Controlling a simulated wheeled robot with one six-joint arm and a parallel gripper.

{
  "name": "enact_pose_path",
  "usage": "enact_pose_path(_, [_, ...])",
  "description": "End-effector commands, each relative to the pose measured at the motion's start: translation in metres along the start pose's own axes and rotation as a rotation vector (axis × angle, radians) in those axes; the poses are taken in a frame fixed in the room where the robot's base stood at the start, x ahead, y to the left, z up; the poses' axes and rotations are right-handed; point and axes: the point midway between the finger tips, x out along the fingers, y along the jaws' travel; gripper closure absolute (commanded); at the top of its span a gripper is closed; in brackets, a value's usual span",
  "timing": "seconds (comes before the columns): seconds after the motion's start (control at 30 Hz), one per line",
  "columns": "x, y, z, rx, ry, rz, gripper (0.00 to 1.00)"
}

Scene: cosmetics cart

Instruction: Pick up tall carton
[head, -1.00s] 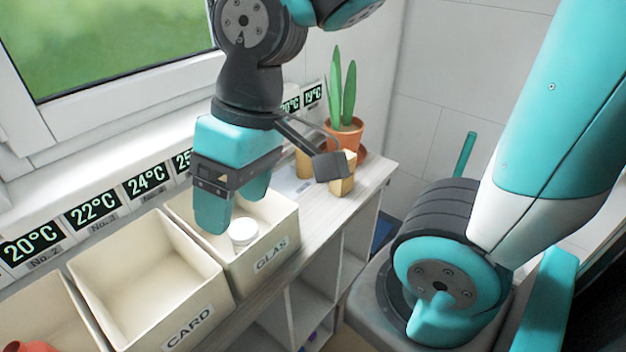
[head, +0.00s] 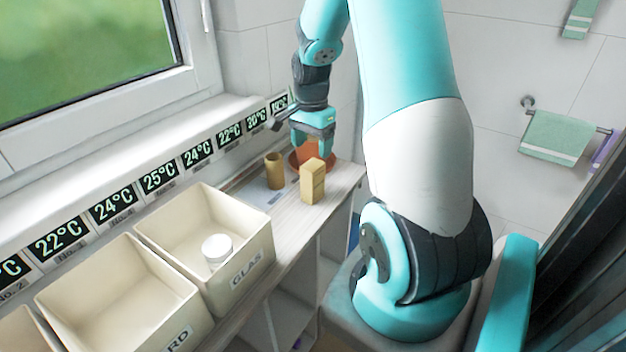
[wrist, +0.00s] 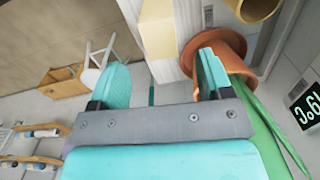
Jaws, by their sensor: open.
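The tall carton (head: 313,182) is a tan upright box on the shelf top, just in front of a terracotta pot. My gripper (head: 311,150) is behind and above the carton in the head view, near the pot, with its fingers apart and empty. In the wrist view, the carton (wrist: 157,28) shows beyond the gap between the teal fingers of my gripper (wrist: 165,75). The carton is apart from both fingers, and its upper end in that picture is cut off by the frame edge.
A tan cylinder (head: 274,171) stands left of the carton. The terracotta pot (wrist: 230,50) with its green plant is close by the right finger in the wrist view. A cream bin marked GLAS (head: 262,249) holds a white jar (head: 217,250).

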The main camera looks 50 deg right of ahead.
Motion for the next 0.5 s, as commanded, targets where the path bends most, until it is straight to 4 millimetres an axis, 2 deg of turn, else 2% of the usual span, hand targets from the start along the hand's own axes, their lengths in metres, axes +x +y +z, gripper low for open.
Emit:
enact_pose_path(0.03, [0.011, 0.001, 0.001, -0.001, -0.004, 0.005, 0.28])
enact_pose_path(0.17, [0.032, 0.0, 0.0, -0.002, -0.002, 0.002, 0.28])
enact_pose_path(0.37, [0.045, 0.0, 0.0, -0.002, -0.001, 0.0, 0.28])
enact_pose_path(0.5, [0.061, 0.001, -0.002, -0.002, -0.003, 0.003, 0.28])
